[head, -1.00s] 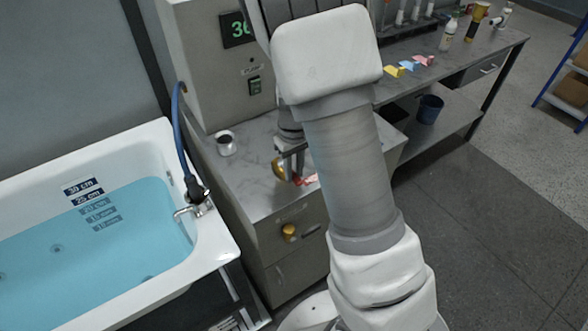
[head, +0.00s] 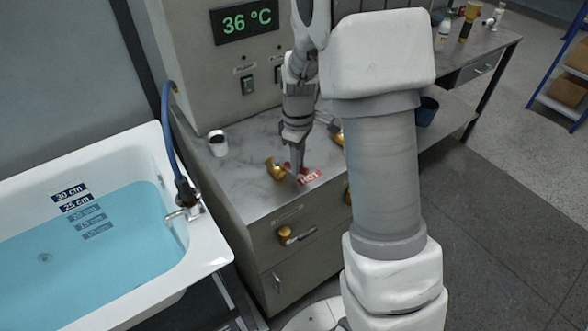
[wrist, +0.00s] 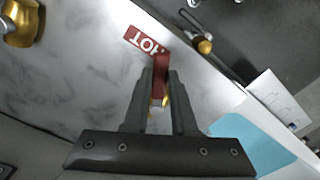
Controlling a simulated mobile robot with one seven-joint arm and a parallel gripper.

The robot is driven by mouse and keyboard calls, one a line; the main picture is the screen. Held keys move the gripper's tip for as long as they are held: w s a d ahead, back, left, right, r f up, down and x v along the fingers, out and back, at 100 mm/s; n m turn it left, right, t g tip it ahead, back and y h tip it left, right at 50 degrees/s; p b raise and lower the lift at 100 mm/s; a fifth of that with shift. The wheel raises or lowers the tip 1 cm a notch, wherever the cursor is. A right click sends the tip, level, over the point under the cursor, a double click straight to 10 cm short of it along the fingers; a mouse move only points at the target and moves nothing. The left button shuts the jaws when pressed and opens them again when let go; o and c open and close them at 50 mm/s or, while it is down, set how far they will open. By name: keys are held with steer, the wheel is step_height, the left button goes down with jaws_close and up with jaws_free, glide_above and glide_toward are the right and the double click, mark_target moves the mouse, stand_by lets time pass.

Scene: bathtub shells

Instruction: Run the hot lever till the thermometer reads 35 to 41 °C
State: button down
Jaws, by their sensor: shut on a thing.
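The thermometer display (head: 246,22) on the grey cabinet reads 36 °C in green. The hot lever has a brass body (head: 275,168) and a red handle, and stands on the counter by the red HOT label (head: 310,176). My gripper (head: 297,173) reaches down over the lever from above. In the wrist view my gripper (wrist: 161,80) is shut on the red lever handle (wrist: 161,66), with brass showing between and below the fingers. The HOT label also shows in the wrist view (wrist: 147,41). Much of the lever is hidden by the fingers.
The bathtub (head: 215,245) at left holds blue water, its surface just below the 25 cm mark. A blue hose (head: 168,130) runs to its spout. A white cup (head: 218,143) stands on the counter. Another brass fitting (head: 337,136) is partly behind my arm.

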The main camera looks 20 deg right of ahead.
steer(key=w+n, duration=0.1)
steer(key=n, duration=0.1)
steer(key=w+d+n, duration=0.1)
steer(key=shift+d+n, duration=0.1)
steer(key=shift+n, duration=0.3)
steer(key=n, duration=0.1)
steer(key=w+n, duration=0.1)
steer(key=shift+w+d+r+n, duration=0.15)
steer(key=shift+n, duration=0.25)
steer(key=n+p, duration=0.1)
steer(key=w+n, duration=0.1)
steer(key=n, duration=0.1)
steer(key=shift+w+p, duration=0.3)
steer(key=shift+p, duration=0.1)
steer(key=shift+w+n+p, duration=0.5)
steer(key=shift+w+n, duration=0.1)
steer(key=shift+n, duration=0.6)
steer(key=c, duration=0.7)
jaws_free()
steer(key=shift+a, duration=0.2)
